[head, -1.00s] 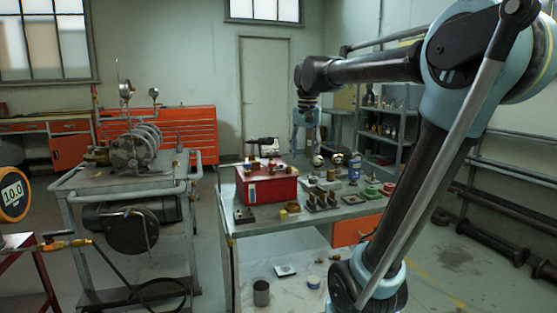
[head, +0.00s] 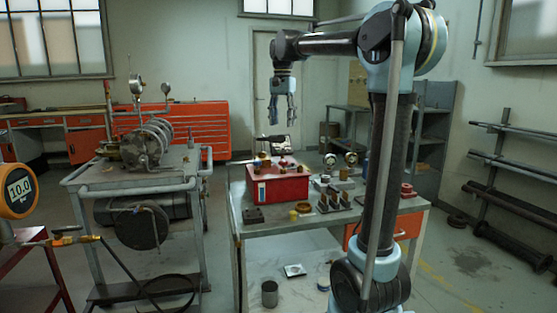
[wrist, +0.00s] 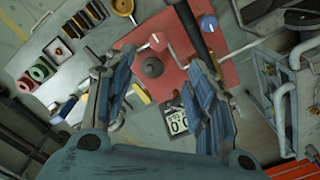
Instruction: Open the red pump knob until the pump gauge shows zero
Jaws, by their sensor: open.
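A red box-shaped unit (head: 279,186) stands on the metal table in the head view. In the wrist view its red top (wrist: 184,73) carries a small red-topped knob (wrist: 158,40), a dark round knob (wrist: 151,68) and a dark bar. A small display (wrist: 176,122) beside the red top shows digits that look like 0.0, partly cut by a finger. A round orange gauge (head: 18,190) at the left edge reads 10.0. My gripper (head: 283,118) hangs down, open and empty, above the table. In the wrist view my fingers (wrist: 166,42) are spread either side of the red-topped knob, apart from it.
Several small fittings and blocks (head: 338,201) lie on the table right of the red unit. A metal cart (head: 128,181) with machinery stands left, with a gap of floor between it and the table. Pipe racks (head: 510,185) line the right wall.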

